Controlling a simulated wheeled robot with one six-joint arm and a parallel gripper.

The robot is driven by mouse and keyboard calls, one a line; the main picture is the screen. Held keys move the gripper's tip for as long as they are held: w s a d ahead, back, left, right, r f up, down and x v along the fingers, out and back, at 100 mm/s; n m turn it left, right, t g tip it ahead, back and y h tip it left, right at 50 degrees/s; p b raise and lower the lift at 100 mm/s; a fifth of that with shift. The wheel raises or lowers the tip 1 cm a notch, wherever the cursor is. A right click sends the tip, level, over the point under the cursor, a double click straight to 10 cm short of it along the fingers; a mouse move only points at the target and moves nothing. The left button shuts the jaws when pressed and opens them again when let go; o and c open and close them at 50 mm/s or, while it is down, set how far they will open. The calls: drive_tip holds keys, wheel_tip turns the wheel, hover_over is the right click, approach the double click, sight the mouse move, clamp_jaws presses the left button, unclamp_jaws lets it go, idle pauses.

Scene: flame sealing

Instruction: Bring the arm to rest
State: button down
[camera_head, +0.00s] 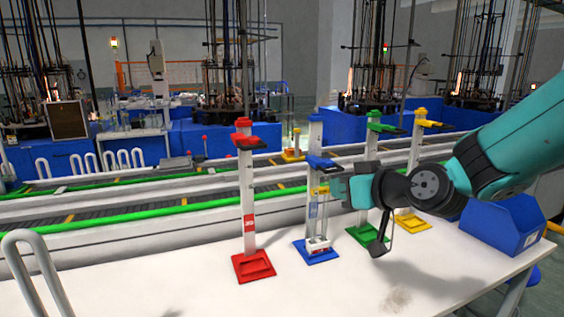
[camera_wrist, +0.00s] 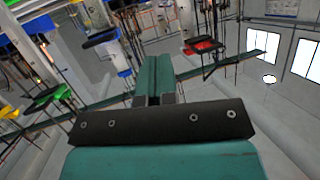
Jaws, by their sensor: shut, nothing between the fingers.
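My gripper (camera_head: 340,189) is at the end of my teal arm, which reaches in from the right. It is shut and empty, at the height of the blue stand's upper part. The blue stand (camera_head: 316,252) is upright on the table with clear glassware (camera_head: 318,222) in its lower part. The gripper tip overlaps the stand's right edge in the picture; I cannot tell if they touch. In the wrist view, the closed fingers (camera_wrist: 157,66) point up the tilted picture, with a blue stand part (camera_wrist: 101,40) to their left.
A red stand (camera_head: 254,265) is left of the blue one. A green stand (camera_head: 366,236) and a yellow stand (camera_head: 411,222) are on the right, partly behind my arm. A blue bin (camera_head: 505,225) sits at the table's right.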

drive_tip(key=s+f+g+h, duration=0.2)
drive_tip(key=s+g, duration=0.4)
drive_tip(key=s, duration=0.8)
drive_tip(key=s+f+n+g+h, duration=0.1)
drive_tip(key=s+g, duration=0.4)
drive_tip(key=s, duration=0.9)
drive_tip(key=shift+s+d+f+g+h, duration=0.35)
drive_tip(key=shift+f+g+h, duration=0.05)
